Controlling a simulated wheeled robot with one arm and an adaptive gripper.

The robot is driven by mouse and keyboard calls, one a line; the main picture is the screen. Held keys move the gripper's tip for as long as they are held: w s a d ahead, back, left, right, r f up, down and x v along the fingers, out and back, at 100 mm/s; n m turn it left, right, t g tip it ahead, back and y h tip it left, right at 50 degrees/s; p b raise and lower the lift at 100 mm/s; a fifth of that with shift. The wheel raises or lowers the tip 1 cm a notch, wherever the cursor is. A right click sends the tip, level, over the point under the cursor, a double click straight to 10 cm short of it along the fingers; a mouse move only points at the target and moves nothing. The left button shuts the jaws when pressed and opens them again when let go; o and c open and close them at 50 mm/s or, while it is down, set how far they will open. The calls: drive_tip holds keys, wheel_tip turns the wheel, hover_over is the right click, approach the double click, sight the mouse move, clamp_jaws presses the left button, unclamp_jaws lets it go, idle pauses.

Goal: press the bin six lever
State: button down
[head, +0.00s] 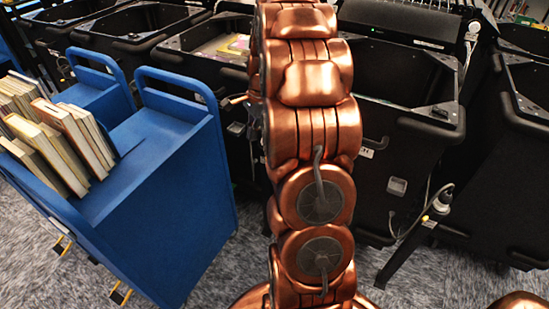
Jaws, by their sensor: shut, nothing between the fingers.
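Several black sorter bins stand in a row across the back, among them an open bin (440,125) right of my copper arm and one (172,48) behind the blue cart, left of my arm. I cannot tell which bin is number six, since no number is readable. No lever can be clearly made out. My arm rises through the middle and leaves the top edge, hiding part of the bins behind it. My gripper is not in view.
A blue book cart (165,210) with books (75,140) stands at the left, close to the bins. Grey carpet (445,275) is bare at the lower right.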

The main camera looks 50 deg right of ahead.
drive_tip(key=d+f+m+b, duration=0.1)
drive_tip(key=d+f+m, duration=0.2)
drive_tip(key=d, duration=0.3)
drive_tip(key=d+f+m+t+b, duration=0.1)
drive_tip(key=d+f+m, duration=0.2)
drive_tip(key=d+f, duration=0.3)
drive_tip(key=shift+w+d, duration=0.35)
drive_tip(key=shift+d, duration=0.4)
drive_tip(key=x, duration=1)
drive_tip(key=shift+p, duration=0.35)
